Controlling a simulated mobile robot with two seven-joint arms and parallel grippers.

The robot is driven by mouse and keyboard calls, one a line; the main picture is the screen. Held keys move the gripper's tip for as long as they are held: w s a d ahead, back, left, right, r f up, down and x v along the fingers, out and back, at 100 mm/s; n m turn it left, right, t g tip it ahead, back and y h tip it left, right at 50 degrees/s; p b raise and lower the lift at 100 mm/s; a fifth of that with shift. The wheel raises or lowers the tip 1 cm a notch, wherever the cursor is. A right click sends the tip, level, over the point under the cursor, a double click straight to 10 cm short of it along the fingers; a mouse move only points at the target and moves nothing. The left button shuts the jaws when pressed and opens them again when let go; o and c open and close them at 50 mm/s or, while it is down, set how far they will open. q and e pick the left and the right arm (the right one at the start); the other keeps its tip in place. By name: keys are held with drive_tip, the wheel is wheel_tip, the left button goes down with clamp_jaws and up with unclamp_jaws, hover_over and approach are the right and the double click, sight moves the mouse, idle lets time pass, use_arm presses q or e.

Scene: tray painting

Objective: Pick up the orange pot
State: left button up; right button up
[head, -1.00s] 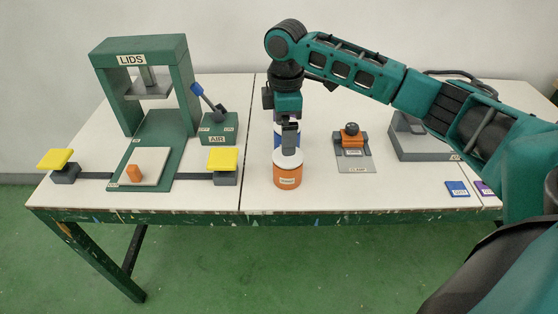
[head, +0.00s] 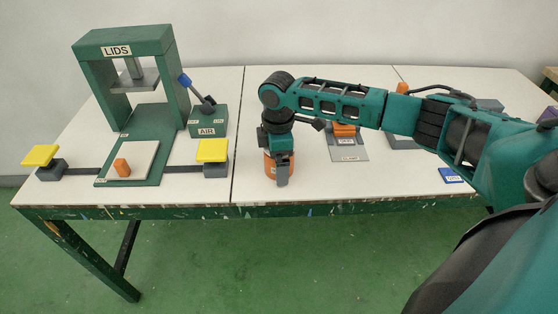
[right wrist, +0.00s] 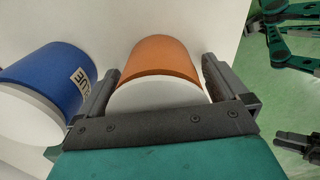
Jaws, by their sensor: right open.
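The orange pot (head: 268,167) stands on the table near its front edge, mostly hidden behind my right gripper (head: 281,172) in the head view. In the right wrist view the orange pot (right wrist: 160,62) with its white end lies between the two fingers of the right gripper (right wrist: 160,90). The fingers are apart, one on each side of the pot, and I see a gap on at least the right side. Dark, teal-jointed parts at the right edge of the wrist view look like my left arm; its finger state is unclear.
A blue pot (right wrist: 45,80) with a white end stands close beside the left finger in the wrist view. A clamp stand (head: 347,148) is right of the gripper. The green LIDS press (head: 125,45), AIR box (head: 207,121) and yellow pads (head: 212,150) are to the left.

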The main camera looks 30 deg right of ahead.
drive_tip(key=shift+r, duration=0.1)
drive_tip(key=c, duration=1.3)
